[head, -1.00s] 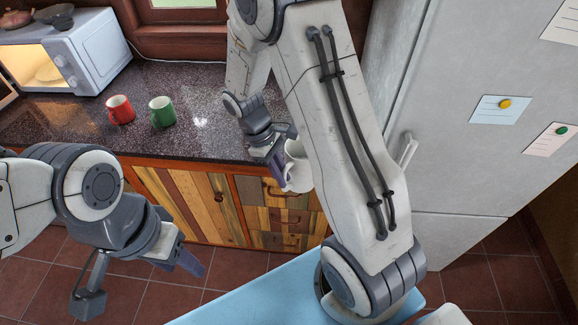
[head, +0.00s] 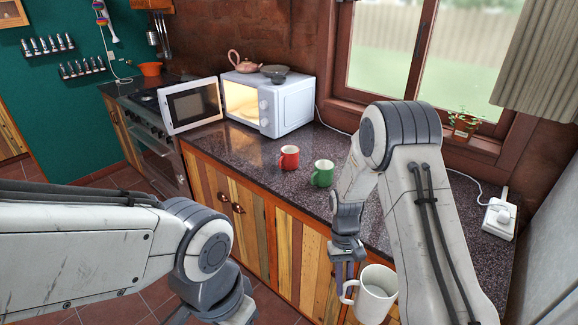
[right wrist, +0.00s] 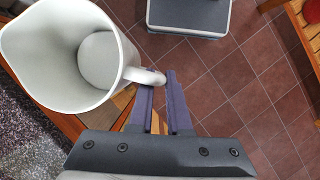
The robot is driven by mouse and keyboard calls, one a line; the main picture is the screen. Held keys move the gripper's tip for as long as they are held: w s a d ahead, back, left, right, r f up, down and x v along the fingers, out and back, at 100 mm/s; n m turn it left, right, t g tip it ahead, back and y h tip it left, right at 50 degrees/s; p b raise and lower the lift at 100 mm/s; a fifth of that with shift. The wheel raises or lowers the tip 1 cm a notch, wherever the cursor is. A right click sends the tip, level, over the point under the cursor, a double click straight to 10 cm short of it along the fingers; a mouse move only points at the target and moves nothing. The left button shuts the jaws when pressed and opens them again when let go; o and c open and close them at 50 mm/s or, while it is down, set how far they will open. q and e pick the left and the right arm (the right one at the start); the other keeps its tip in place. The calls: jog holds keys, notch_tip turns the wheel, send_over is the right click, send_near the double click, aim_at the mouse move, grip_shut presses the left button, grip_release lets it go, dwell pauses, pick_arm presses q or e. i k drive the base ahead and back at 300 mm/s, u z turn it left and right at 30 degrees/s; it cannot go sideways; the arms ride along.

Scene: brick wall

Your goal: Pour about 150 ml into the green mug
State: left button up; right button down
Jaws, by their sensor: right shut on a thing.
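The green mug (head: 322,173) stands upright on the dark speckled counter in the head view, right of a red mug (head: 289,157). A white pitcher (head: 372,295) hangs upright at the counter's front edge, near the bottom of the head view. My right gripper (head: 344,274) is shut on the pitcher's handle. In the right wrist view the handle sits between the fingertips (right wrist: 160,77), and the pitcher (right wrist: 68,55) shows its open mouth and a round, pale grey inside; I cannot tell liquid from bottom. My left arm comes in at lower left; its fingers are out of frame.
A white microwave (head: 268,103) with its door open stands behind the mugs, a teapot (head: 243,62) and bowl (head: 274,73) on top. A white kettle base or socket box (head: 499,218) lies at the right. Counter right of the green mug is partly hidden by my right arm.

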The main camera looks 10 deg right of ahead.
aim_at(321, 175)
jog(key=u, duration=1.3)
jog(key=i, duration=1.65)
jog(key=z, duration=1.5)
